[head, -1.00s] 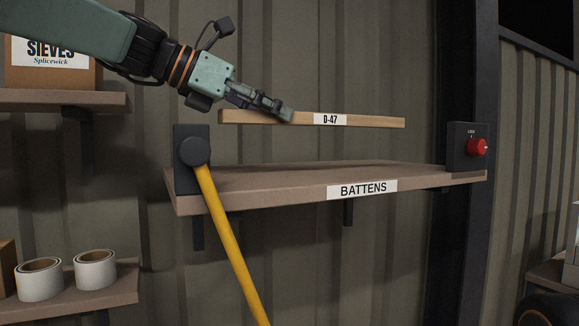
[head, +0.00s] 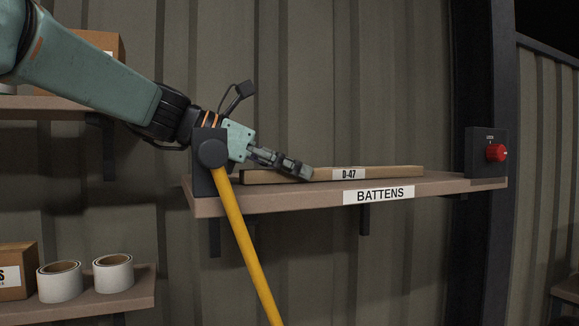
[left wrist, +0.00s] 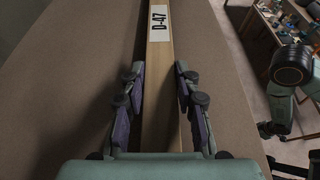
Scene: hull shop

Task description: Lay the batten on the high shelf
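The batten (head: 392,172) is a long pale wooden bar marked D-47. It lies along the high shelf (head: 290,201), labelled BATTENS, and appears to rest on its top. My left gripper (head: 308,173) reaches in from the left, low over the shelf, at the batten's left half. In the left wrist view the batten (left wrist: 159,90) runs between the two fingers of the gripper (left wrist: 160,72). The fingertips sit close against its sides, and the gripper looks shut on it.
A dark bracket with a yellow lever (head: 243,245) stands at the shelf's left end, in front of my wrist. A box with a red knob (head: 496,153) is at the right end. Lower left, a shelf holds tape rolls (head: 113,273) and a carton (head: 15,271).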

